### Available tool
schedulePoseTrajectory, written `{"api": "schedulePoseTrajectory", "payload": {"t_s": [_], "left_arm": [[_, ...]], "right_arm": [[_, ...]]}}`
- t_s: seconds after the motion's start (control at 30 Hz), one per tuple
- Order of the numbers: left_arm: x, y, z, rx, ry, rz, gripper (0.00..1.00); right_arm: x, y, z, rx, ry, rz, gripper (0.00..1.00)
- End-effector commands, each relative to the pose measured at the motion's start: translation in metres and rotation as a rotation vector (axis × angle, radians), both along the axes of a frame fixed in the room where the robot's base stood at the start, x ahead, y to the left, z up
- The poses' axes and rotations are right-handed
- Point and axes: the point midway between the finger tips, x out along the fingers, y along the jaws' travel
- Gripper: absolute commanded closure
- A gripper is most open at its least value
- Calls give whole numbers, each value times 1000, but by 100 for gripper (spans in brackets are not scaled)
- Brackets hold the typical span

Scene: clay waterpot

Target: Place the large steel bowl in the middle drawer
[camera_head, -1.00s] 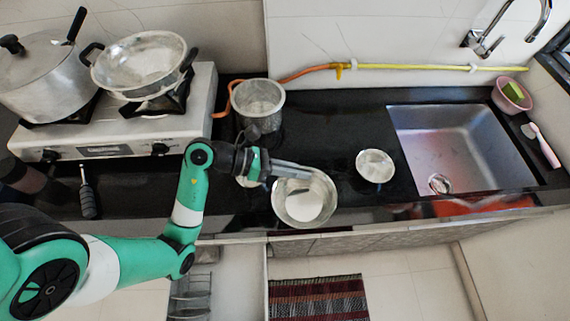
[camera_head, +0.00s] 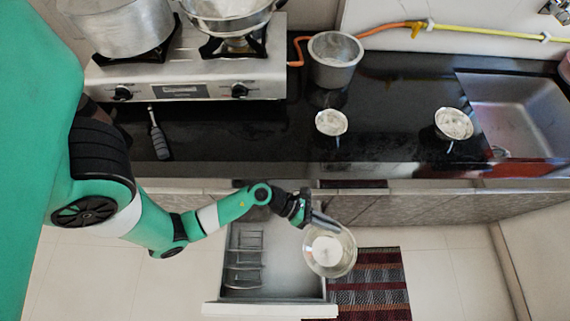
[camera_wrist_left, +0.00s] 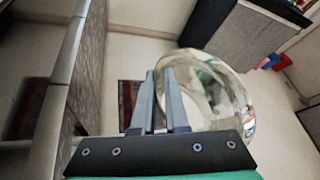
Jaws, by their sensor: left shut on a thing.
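The large steel bowl (camera_head: 343,262) hangs in the air in front of the counter, just right of the open drawer. My left gripper (camera_head: 325,222) is shut on its rim at the upper left side. In the left wrist view the bowl (camera_wrist_left: 232,98) shows tilted at the right of the closed fingers (camera_wrist_left: 166,95). An open drawer (camera_head: 285,268) sticks out below the counter, with a wire rack in its left part and bare room on its right. I cannot tell from here whether it is the middle one. My right gripper is not in view.
Two small steel bowls (camera_head: 331,122) (camera_head: 454,124) and a steel pot (camera_head: 335,60) stand on the black counter. A gas stove (camera_head: 185,75) with pots is at the left, a sink (camera_head: 520,110) at the right. A striped mat (camera_head: 375,285) lies on the floor.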

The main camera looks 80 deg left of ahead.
Motion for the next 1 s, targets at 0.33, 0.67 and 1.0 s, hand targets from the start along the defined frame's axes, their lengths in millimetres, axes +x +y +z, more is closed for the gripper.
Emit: {"api": "schedulePoseTrajectory", "payload": {"t_s": [0.33, 0.67, 1.0], "left_arm": [[-68, 11, -167, -7, 32, 196, 100], [-95, 15, -234, -1, 25, 249, 100], [-95, 15, -283, -2, 24, 248, 100]], "right_arm": [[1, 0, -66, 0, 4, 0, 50], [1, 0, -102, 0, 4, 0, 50], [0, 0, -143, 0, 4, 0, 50]]}}
